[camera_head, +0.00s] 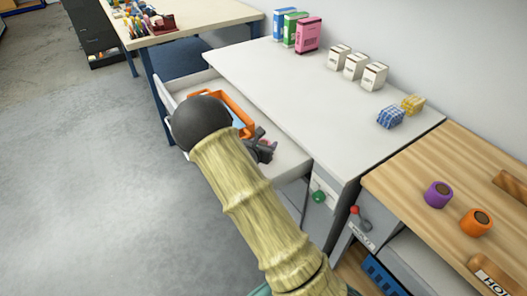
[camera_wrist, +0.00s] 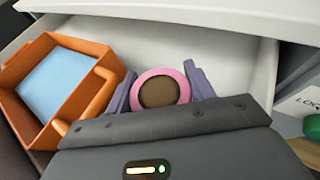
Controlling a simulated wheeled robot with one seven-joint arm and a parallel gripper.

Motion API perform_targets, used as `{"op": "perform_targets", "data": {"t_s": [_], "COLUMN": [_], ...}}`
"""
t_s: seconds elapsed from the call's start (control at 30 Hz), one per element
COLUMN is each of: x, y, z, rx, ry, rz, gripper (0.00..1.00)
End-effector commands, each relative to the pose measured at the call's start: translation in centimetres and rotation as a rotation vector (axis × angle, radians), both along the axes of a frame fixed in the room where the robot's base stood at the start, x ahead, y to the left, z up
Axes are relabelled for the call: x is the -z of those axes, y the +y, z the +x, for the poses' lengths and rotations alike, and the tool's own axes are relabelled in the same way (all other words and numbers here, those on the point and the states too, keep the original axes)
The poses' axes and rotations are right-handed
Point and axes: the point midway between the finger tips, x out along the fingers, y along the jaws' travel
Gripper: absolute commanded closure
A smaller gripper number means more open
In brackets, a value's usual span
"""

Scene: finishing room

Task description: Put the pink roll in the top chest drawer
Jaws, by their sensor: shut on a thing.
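The pink roll (camera_wrist: 158,92), with a brown core, is between the two fingers of my gripper (camera_wrist: 160,72), which is shut on it.
An orange tray (camera_head: 240,118) with a light blue inside lies in the drawer, left of the roll in the wrist view. The white chest top (camera_head: 290,85) carries boxes and wrapped blocks. A wooden bench (camera_head: 420,180) at right holds a purple roll (camera_head: 438,194) and an orange roll (camera_head: 475,222).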

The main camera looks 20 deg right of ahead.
Motion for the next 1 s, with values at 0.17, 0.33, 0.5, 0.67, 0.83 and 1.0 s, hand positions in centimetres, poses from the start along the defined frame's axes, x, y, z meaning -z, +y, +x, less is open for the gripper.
{"op": "perform_targets", "data": {"t_s": [0.17, 0.33, 0.5, 0.67, 0.83, 1.0], "x": [1.1, 3.4, 3.8, 3.8, 4.3, 4.8], "y": [0.0, 0.0, -0.7, -0.5, -0.1, 0.2], "z": [-0.1, 0.0, -0.1, -0.1, 0.0, 0.0], "rx": [-0.002, 0.000, 0.010, 0.009, 0.001, -0.004], "ry": [0.004, 0.003, 0.000, 0.000, 0.000, 0.001], "rz": [-0.002, -0.002, 0.000, 0.000, 0.000, 0.000], "gripper": [0.71, 0.71, 0.71, 0.71, 0.71, 0.71]}}
